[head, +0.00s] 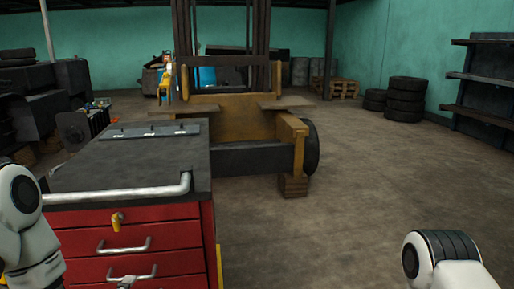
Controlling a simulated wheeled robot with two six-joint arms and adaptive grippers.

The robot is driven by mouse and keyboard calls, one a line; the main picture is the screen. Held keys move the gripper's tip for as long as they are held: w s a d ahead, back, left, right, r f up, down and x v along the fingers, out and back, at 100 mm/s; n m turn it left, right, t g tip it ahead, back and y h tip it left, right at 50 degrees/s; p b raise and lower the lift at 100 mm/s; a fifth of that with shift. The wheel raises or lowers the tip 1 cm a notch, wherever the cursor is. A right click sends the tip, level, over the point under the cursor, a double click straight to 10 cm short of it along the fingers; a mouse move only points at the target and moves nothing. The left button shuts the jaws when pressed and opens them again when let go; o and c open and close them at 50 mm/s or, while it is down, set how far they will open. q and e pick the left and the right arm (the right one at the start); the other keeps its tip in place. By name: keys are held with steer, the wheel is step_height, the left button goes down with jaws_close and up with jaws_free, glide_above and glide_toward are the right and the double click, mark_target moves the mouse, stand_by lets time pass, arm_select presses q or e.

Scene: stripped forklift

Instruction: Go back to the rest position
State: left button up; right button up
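Only parts of my two white arms with dark joints show, one at the left edge and one at the bottom right. Neither gripper can be made out, so their opening and anything in them are hidden. My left arm is beside the front left of a red tool cabinet (170,238) with a dark top. My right arm is over open floor, apart from everything.
The cabinet has a silver rail (120,196) and drawer handles (124,246). Behind it stands the stripped forklift (235,105), with a wooden block (293,186) under its right side. Tyres (405,98) and a shelf (485,85) stand back right. The floor (330,225) right of the cabinet is clear.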

arm_select(q)
steer(key=s+d+f+m+g+h, duration=0.1)
steer(key=s+d+f+m+g, duration=0.25)
steer(key=s+f, duration=0.35)
steer(key=s+d+f+m+g, duration=0.2)
steer(key=s+f+m+g, duration=0.25)
steer(key=s+f, duration=0.3)
steer(key=s+d+f+m+g+h, duration=0.1)
steer(key=s+d+f+m+g, duration=0.25)
steer(key=s+f, duration=0.35)
steer(key=s+f+m+g, duration=0.1)
steer(key=s+m+g, duration=0.2)
steer(key=s+m, duration=0.2)
step_height(320, 180, up, 18)
steer(key=m+p, duration=0.1)
steer(key=p, duration=1.7)
steer(key=shift+a, duration=0.45)
steer(key=shift+s+r, duration=0.1)
